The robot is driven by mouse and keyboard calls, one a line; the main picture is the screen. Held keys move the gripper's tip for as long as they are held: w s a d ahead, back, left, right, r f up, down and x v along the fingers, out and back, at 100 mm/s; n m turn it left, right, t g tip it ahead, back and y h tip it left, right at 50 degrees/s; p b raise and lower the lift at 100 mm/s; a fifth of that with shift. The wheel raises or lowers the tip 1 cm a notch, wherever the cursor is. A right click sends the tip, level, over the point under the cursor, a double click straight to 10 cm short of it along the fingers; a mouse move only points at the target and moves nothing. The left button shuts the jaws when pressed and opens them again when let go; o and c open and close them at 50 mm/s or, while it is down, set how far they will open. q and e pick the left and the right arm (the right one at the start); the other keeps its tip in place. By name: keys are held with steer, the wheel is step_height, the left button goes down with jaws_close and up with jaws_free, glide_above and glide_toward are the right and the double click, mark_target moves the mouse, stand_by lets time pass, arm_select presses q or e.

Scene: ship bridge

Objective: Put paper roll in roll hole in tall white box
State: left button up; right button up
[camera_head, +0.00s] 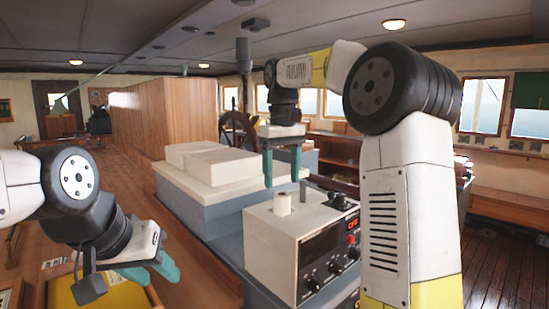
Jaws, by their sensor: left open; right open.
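The tall white box (270,243) stands in the lower middle of the head view, with a dark panel of knobs and a red display on its right-hand face. A short white paper roll (282,204) stands upright at the box's top; whether it sits in the roll hole or on the surface I cannot tell. The hole itself is not visible. My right gripper (282,183) points down, open and empty, with its green fingertips just above the roll in the picture. My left gripper (159,277) is open and empty at the lower left, away from the box.
A grey console with white blocks (210,165) on top stands behind and left of the box. A ship's wheel (237,132) is behind it. A yellow-topped surface (115,297) lies under my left gripper.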

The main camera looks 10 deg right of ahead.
step_height(320, 180, up, 5)
steer(key=s+d+f+m+t+y, duration=0.1)
steer(key=s+d+f+m+t, duration=0.15)
steer(key=s, duration=0.95)
steer(key=s+f+m+t+y, duration=0.1)
steer(key=s+f+t, duration=0.2)
steer(key=s+f, duration=0.8)
steer(key=shift+d+f+m+t, duration=0.2)
steer(key=shift+f+m+t, duration=0.15)
steer(key=shift+f, duration=0.2)
